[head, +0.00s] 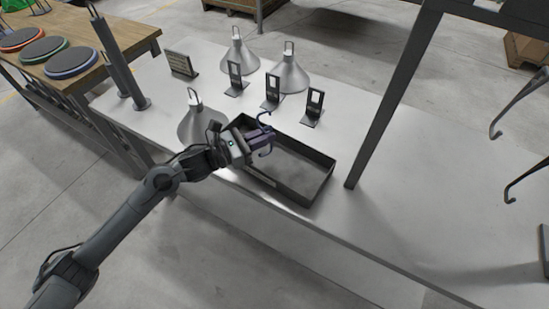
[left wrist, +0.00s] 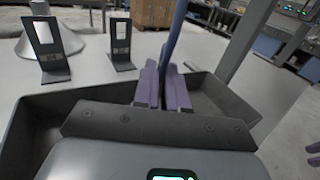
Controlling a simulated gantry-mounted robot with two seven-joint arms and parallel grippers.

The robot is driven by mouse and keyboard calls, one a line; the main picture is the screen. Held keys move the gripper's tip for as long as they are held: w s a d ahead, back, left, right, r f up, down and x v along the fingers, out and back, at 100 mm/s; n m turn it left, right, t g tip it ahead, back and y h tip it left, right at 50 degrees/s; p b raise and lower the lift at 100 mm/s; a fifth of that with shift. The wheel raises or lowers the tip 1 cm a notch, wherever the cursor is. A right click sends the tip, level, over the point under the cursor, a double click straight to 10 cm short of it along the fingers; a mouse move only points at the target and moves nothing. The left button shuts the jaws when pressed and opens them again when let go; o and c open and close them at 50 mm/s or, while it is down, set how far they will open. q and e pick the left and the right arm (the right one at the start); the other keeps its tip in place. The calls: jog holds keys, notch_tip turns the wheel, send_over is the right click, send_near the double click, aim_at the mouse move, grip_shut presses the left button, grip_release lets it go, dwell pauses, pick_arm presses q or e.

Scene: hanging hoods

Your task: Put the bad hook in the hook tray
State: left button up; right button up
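My left gripper (head: 262,138) is shut on a thin, dark bluish hook (head: 268,148) above the left part of the black tray (head: 320,183). The hook's curved ends show on both sides of the fingers. In the left wrist view, the purple fingers (left wrist: 162,90) grip the hook's purple shaft (left wrist: 173,38), which runs upward. The tray's wall (left wrist: 235,105) shows beyond and below them. The tray's visible floor looks empty; its left end is partly hidden by the gripper.
Three black upright stands (head: 272,92) stand behind the tray. Metal hoods (head: 289,75) stand behind and left of it. A dark frame post (head: 385,115) rises just right of the tray. Two dark hooks (head: 520,104) hang at the far right. The right tabletop is clear.

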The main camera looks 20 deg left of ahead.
pick_arm(q)
jog(key=o, duration=0.5)
jog(key=p+v, duration=0.1)
jog(key=v, duration=0.9)
jog(key=shift+s+a, duration=0.3)
